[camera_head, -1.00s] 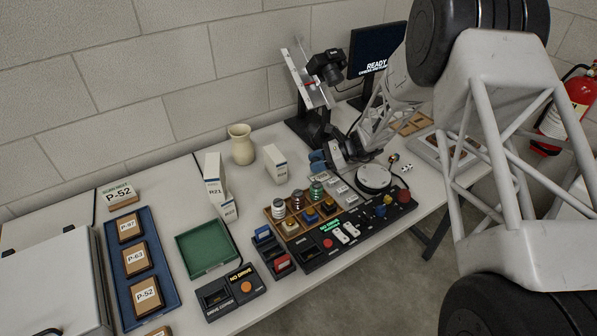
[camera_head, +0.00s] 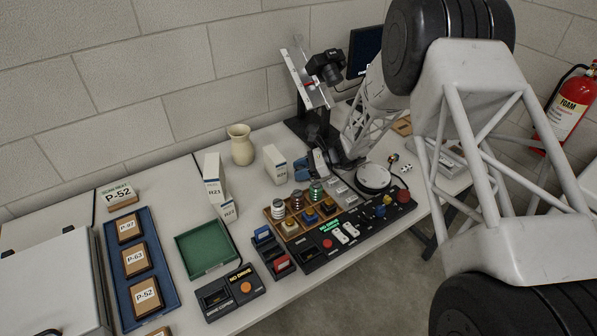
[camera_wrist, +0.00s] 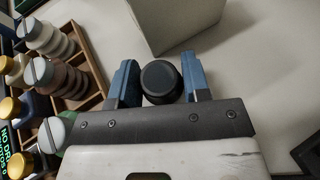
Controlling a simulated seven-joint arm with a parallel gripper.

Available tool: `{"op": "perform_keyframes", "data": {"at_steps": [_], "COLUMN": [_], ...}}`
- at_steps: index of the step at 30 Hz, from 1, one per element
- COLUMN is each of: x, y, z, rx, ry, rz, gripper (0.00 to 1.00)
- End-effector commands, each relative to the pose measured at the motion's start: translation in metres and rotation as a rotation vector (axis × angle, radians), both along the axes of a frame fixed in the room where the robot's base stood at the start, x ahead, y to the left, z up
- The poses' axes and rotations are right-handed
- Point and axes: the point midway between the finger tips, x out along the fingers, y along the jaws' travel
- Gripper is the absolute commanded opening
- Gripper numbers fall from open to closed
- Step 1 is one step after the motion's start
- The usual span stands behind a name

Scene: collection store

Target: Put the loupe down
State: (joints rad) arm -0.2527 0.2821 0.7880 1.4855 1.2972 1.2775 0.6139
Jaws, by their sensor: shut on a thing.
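My gripper (camera_wrist: 158,84) has blue fingers and is shut on the loupe (camera_wrist: 161,82), a dark round piece that shows between the fingertips in the wrist view. In the head view my gripper (camera_head: 303,170) is above the table, behind the wooden rack and to the right of a white box. The loupe cannot be made out there. I cannot tell how high it is above the table.
A white box (camera_head: 275,164) stands close by; it also shows in the wrist view (camera_wrist: 172,28). A wooden rack (camera_wrist: 92,62) with several ribbed pieces lies left of my gripper. A round turntable (camera_head: 373,178) and a control panel (camera_head: 345,232) are to the right and in front.

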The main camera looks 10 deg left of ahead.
Motion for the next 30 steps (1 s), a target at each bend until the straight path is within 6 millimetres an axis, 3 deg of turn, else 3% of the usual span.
{"op": "perform_keyframes", "data": {"at_steps": [17, 18, 22, 30], "x": [-0.0021, -0.0021, -0.0022, -0.0022], "y": [0.0065, 0.0065, 0.0065, 0.0064], "z": [-0.0090, -0.0088, -0.0088, -0.0087], "rx": [0.000, 0.000, 0.000, 0.000], "ry": [0.000, 0.000, 0.000, 0.000], "rz": [0.000, 0.000, 0.000, 0.000], "gripper": [0.20, 0.48, 0.68, 0.69]}}
